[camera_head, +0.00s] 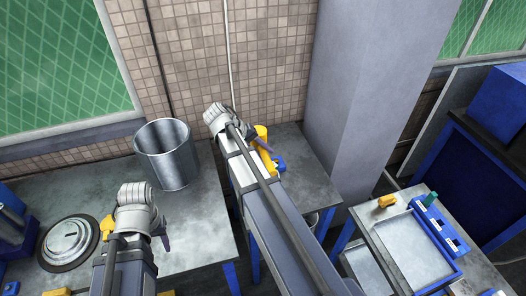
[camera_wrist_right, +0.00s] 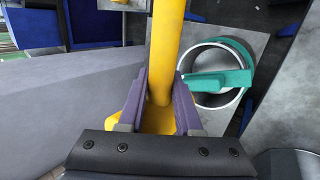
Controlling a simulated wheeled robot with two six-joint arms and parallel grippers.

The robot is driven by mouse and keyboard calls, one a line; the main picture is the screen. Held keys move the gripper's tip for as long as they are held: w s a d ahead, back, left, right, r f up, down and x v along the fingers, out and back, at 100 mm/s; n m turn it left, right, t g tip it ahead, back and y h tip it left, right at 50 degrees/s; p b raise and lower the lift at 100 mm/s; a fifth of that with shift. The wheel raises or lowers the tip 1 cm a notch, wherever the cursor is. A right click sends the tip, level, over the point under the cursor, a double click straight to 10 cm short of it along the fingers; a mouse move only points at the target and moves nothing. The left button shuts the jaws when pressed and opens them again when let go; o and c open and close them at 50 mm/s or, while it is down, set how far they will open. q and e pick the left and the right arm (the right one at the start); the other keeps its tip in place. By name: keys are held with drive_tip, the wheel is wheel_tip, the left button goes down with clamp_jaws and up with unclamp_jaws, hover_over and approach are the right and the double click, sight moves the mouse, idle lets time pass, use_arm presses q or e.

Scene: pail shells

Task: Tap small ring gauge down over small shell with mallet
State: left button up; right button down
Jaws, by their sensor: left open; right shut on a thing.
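My right gripper (camera_wrist_right: 160,100) is shut on the yellow mallet (camera_wrist_right: 167,45), with its purple fingers on either side of the yellow shaft. In the head view the mallet (camera_head: 265,158) is beside my right wrist, over the middle table. The small shell (camera_wrist_right: 207,98), a grey open cylinder, is to the right of the mallet in the right wrist view. The teal small ring gauge (camera_wrist_right: 238,50) lies at its rim, its handle (camera_wrist_right: 208,82) reaching left across the shell; I cannot tell how level it sits. My left gripper (camera_head: 152,236) is open over the left table, partly hidden by its wrist.
A large grey pail shell (camera_head: 165,152) stands at the back of the left table (camera_head: 203,235). A round stepped metal piece (camera_head: 70,242) lies at left. A pillar (camera_head: 355,90) rises behind. A right-hand table holds a tray (camera_head: 415,262) and blue rack (camera_head: 440,228).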

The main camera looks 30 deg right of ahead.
drive_tip(key=shift+r+p, duration=2.55)
drive_tip(key=shift+r, duration=0.05)
drive_tip(key=shift+f, duration=0.15)
